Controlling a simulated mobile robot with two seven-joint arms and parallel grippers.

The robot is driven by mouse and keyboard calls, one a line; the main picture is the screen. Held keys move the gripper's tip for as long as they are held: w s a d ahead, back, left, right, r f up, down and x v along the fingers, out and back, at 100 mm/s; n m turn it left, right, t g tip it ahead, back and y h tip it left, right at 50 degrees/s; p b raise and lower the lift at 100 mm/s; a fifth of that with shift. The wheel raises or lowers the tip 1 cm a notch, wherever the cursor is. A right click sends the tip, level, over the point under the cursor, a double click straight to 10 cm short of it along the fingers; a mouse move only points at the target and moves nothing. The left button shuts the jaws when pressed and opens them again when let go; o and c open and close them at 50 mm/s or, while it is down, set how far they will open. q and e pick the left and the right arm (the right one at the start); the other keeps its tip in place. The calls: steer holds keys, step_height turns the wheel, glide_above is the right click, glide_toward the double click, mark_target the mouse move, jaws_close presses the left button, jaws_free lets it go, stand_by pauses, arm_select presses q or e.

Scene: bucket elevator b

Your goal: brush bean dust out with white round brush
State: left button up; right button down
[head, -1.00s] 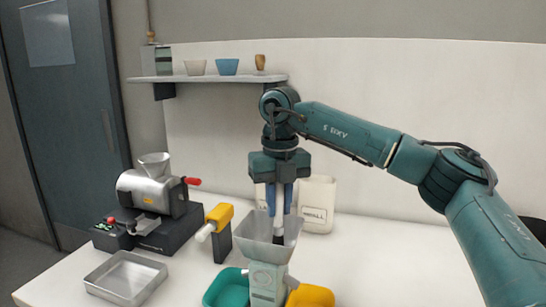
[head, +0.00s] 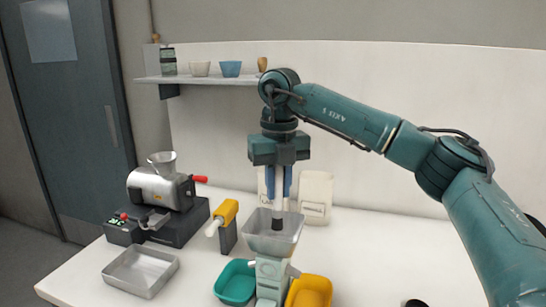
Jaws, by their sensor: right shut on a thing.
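My right gripper (head: 280,193) points straight down and is shut on the white round brush (head: 279,208), a white handle with a dark round tip. The brush is upright, and its tip is at the mouth of the grey hopper (head: 262,236) of the bucket elevator (head: 269,272). I cannot tell whether the tip touches the hopper wall. No dust can be made out inside. My left gripper is not in view.
A teal bin (head: 236,284) and a yellow bin (head: 309,294) flank the elevator. A yellow-handled tool (head: 226,214) on a dark stand, a metal tray (head: 139,272) and a grinder (head: 158,189) are left. Labelled pale containers (head: 315,195) stand behind. The table's right side is largely clear.

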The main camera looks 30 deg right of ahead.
steer(key=shift+r+p, duration=0.4)
steer(key=shift+r, duration=0.7)
